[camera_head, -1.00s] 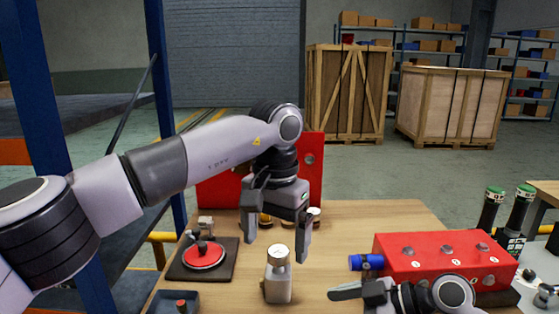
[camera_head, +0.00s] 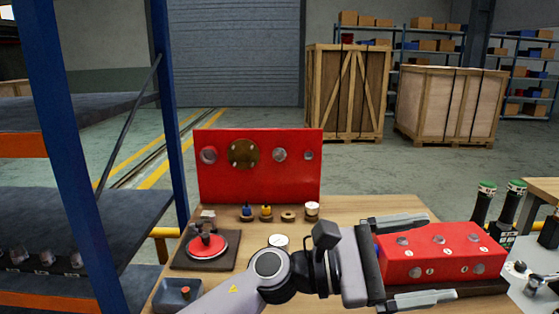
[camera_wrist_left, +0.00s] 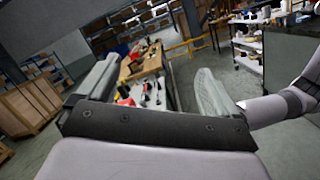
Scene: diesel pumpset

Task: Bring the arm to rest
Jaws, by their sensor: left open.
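My left gripper (camera_head: 441,255) is in the lower right of the head view, its arm coming up from the bottom edge. It points right, and its two fingers are spread wide, in front of the red box (camera_head: 440,252) with silver discs. The left wrist view shows the same gripper (camera_wrist_left: 157,68) with nothing between its fingers; a wooden table lies beyond. A white-capped bottle (camera_head: 279,241) shows only its top above my forearm; its body is hidden. My right gripper does not show.
The wooden workbench (camera_head: 360,206) carries an upright red panel (camera_head: 260,185) with a brass disc, several small parts, a dark plate with a red disc (camera_head: 205,253), and a tray (camera_head: 176,292). A blue rack post (camera_head: 70,180) stands left. Green-capped bottles (camera_head: 510,208) stand right.

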